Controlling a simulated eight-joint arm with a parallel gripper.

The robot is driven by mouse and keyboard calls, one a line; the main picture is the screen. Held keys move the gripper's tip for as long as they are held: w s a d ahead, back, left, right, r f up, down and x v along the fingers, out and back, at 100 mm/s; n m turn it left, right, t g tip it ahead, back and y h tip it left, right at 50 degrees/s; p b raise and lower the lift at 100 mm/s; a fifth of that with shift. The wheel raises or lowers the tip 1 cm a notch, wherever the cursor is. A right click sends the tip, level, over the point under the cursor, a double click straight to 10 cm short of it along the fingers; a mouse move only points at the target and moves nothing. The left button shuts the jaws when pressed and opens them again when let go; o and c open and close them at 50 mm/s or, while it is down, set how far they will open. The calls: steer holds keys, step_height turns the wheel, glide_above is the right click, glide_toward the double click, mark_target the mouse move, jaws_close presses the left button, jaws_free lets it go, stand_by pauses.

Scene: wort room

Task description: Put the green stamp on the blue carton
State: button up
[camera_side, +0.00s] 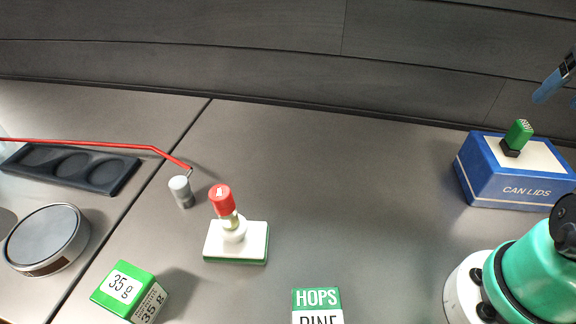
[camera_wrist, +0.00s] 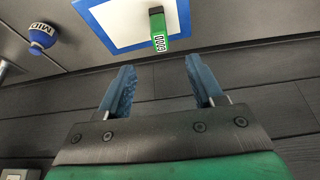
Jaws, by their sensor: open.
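The green stamp (camera_side: 518,134) has a dark base and stands upright on the white top of the blue carton (camera_side: 520,190), which is marked CAN LIDS. In the wrist view the stamp (camera_wrist: 158,30) shows against the carton's white top (camera_wrist: 115,22), just beyond the fingertips. My gripper (camera_side: 556,82) is partly cut off at the right edge of the side view, above and to the right of the stamp. In the wrist view my gripper (camera_wrist: 160,72) has its two blue fingers wide apart, with nothing between them. It is clear of the stamp.
A red-capped stamp-like piece (camera_side: 222,200) stands on a white and green pad (camera_side: 250,245). Left are a grey cylinder (camera_side: 181,192), a dark tray (camera_side: 70,168), a round tin (camera_side: 45,240) and a green 35 g box (camera_side: 125,290). A HOPS box (camera_side: 317,298) stands in front. The middle counter is clear.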

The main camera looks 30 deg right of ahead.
steer(key=w+a+f+n+t+y, duration=0.1)
steer(key=w+a+f+n+t, duration=0.1)
steer(key=w+a, duration=0.5)
steer(key=w+a+f+n+t+y, duration=0.2)
steer(key=w+a+f+n, duration=0.2)
steer(key=w+a+n, duration=0.3)
steer(key=a, duration=0.4)
steer(key=shift+a+f, duration=0.2)
steer(key=shift+a, duration=0.2)
